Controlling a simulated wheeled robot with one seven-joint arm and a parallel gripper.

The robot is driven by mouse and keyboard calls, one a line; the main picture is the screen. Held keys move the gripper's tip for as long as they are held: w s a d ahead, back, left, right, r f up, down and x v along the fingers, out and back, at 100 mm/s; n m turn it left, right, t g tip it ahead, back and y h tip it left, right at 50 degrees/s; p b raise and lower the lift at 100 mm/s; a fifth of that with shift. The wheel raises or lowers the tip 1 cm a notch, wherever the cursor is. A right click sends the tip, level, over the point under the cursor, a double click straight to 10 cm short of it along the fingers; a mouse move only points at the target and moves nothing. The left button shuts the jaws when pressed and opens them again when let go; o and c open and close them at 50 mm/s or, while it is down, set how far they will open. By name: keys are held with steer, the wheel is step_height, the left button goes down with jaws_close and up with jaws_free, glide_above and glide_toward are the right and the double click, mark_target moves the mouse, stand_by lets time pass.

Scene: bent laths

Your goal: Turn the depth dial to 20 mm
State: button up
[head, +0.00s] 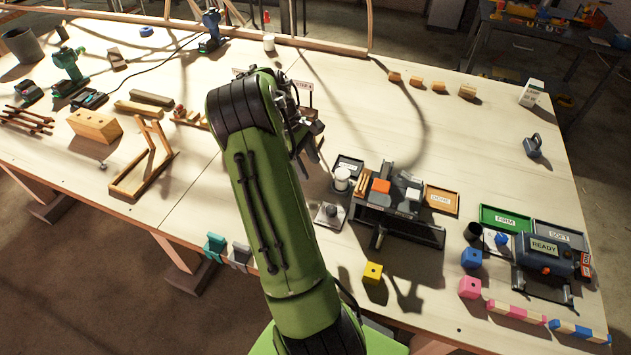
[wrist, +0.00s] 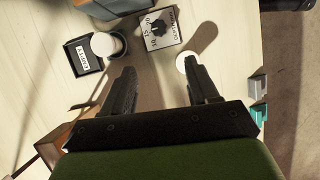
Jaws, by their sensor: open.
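The depth dial (wrist: 158,28) is a pale square plate with printed marks and a black knob (wrist: 158,27). It lies near the top middle of the wrist view, beyond my fingertips. Several numbers show along its lower left edge; the knob's exact setting is too small to tell. In the head view the dial (head: 329,214) lies on the table, right of my arm. My gripper (wrist: 158,67) is open and empty, its two dark fingers apart and clear of the dial. In the head view my gripper (head: 308,146) is partly hidden by my arm.
A black labelled tray (wrist: 84,62) and a white cylinder (wrist: 107,44) are left of the dial in the wrist view. A black fixture (head: 398,215) stands right of the dial in the head view. A yellow cube (head: 372,273) sits nearer the front edge.

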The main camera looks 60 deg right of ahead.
steer(key=b, duration=0.1)
glide_toward(332, 209)
steer(key=x, duration=0.8)
steer(key=shift+f, duration=0.3)
steer(key=shift+c, duration=0.2)
steer(key=c, duration=1)
